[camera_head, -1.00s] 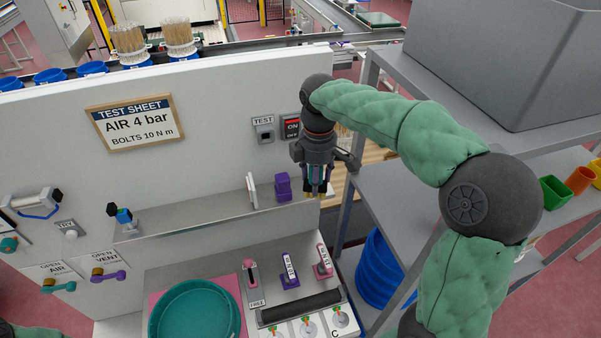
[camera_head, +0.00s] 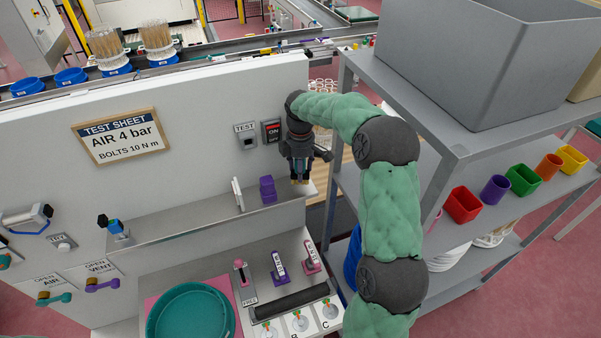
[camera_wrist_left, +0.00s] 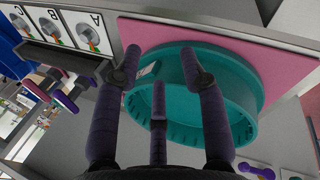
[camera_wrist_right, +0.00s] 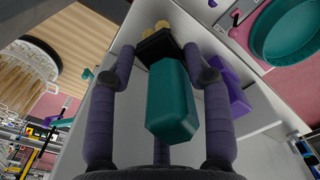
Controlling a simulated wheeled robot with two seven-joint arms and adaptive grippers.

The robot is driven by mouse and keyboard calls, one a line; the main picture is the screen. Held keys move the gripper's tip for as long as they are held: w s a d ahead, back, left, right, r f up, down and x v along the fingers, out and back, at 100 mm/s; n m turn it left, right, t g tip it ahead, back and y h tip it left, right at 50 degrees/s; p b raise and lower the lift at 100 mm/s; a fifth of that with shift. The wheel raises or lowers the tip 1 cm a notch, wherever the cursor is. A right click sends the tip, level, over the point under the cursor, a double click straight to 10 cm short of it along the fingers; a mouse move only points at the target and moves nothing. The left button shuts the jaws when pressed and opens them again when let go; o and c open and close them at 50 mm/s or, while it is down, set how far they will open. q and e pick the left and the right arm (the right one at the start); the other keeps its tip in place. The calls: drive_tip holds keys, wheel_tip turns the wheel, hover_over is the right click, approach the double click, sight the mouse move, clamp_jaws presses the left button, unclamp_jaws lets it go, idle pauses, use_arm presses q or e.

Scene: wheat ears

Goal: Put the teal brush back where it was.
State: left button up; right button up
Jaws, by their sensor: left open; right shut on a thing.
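The teal brush (camera_wrist_right: 172,100) is in my right gripper (camera_wrist_right: 160,58), with the fingers shut around its teal handle. Its black collar and pale yellow bristles point away from the wrist. In the head view my right gripper (camera_head: 299,158) hangs over the right end of the grey metal ledge (camera_head: 200,222), the bristles (camera_head: 300,181) pointing down. I cannot tell whether they touch the ledge. My left gripper (camera_wrist_left: 160,68) is open and empty in front of the round teal tray (camera_wrist_left: 250,88); it is not in the head view.
A purple block (camera_head: 267,190) and a white upright plate (camera_head: 238,195) stand on the ledge, left of the right gripper. The TEST and ON boxes (camera_head: 271,131) are on the panel just left of it. A grey shelf rack (camera_head: 465,140) stands close on the right.

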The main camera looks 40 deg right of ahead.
drive_tip(key=shift+w+d+f, duration=0.1)
drive_tip(key=shift+w+f, duration=0.05)
drive_tip(key=shift+f, duration=0.05)
wheel_tip(320, 180, down, 3)
drive_tip(key=shift+r+p, duration=0.15)
drive_tip(key=shift+p, duration=0.65)
drive_tip(key=shift+d+f, duration=0.1)
drive_tip(key=shift+f, duration=0.2)
drive_tip(key=shift+f, duration=0.1)
drive_tip(key=o, duration=1.2)
drive_tip(key=shift+c, duration=0.2)
